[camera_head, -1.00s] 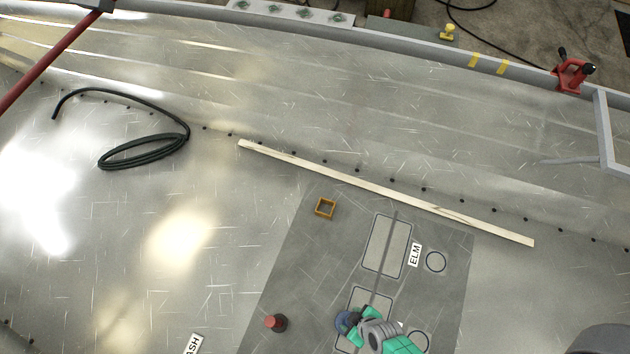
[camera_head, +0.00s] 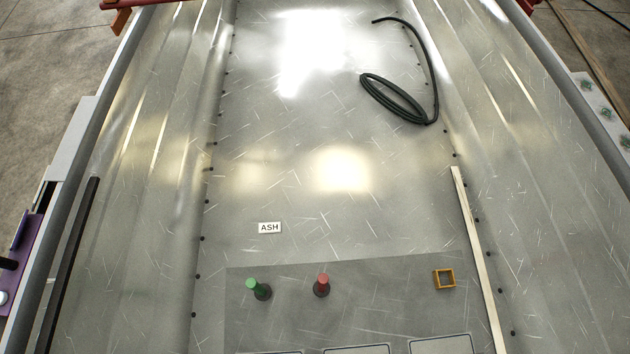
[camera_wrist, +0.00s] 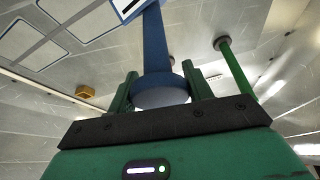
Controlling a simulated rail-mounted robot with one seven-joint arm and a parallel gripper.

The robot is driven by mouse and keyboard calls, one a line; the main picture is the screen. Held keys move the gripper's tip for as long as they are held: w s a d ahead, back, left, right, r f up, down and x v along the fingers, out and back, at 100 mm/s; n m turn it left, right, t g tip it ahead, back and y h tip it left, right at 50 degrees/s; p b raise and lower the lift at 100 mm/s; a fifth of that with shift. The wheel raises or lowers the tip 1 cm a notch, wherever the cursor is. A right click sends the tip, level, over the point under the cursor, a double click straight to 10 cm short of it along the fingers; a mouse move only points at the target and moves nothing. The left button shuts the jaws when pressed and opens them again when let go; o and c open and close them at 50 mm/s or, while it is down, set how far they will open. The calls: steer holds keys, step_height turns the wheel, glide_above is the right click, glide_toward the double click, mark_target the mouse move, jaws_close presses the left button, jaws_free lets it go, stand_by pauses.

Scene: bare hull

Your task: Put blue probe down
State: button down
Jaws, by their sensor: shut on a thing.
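My gripper (camera_wrist: 160,88) shows only in the wrist view, its green fingers shut on the blue probe (camera_wrist: 155,45). The probe's round pale end faces the camera, and its shaft runs away to the top of the picture. A blue-edged white patch (camera_wrist: 130,8) shows beside its far end; I cannot tell whether the probe touches anything there. The green probe (camera_head: 258,289) stands upright on the grey mat (camera_head: 290,325) and also shows right of my gripper in the wrist view (camera_wrist: 235,70). The red probe (camera_head: 322,286) stands on the mat to its right.
An orange square frame (camera_head: 444,279) sits at the mat's right and shows at left in the wrist view (camera_wrist: 85,92). Outlined rectangles lie at the mat's near edge. The middle floor is clear.

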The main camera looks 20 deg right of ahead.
steer(key=w+a+b, duration=0.2)
steer(key=a, duration=0.5)
steer(key=w+a+f+b, duration=0.1)
steer(key=a+b, duration=0.2)
steer(key=a, duration=0.4)
steer(key=shift+w+f, duration=0.2)
steer(key=shift+w, duration=0.2)
steer(key=shift+a, duration=0.2)
steer(key=shift+w+a+f+b, duration=0.1)
steer(key=shift+a+f+b, duration=0.2)
steer(key=shift+f+b, duration=0.6)
steer(key=shift+w+a+f+b, duration=0.1)
steer(key=shift+a+f+b, duration=0.15)
steer(key=shift+f+b, duration=0.6)
steer(key=shift+f, duration=0.15)
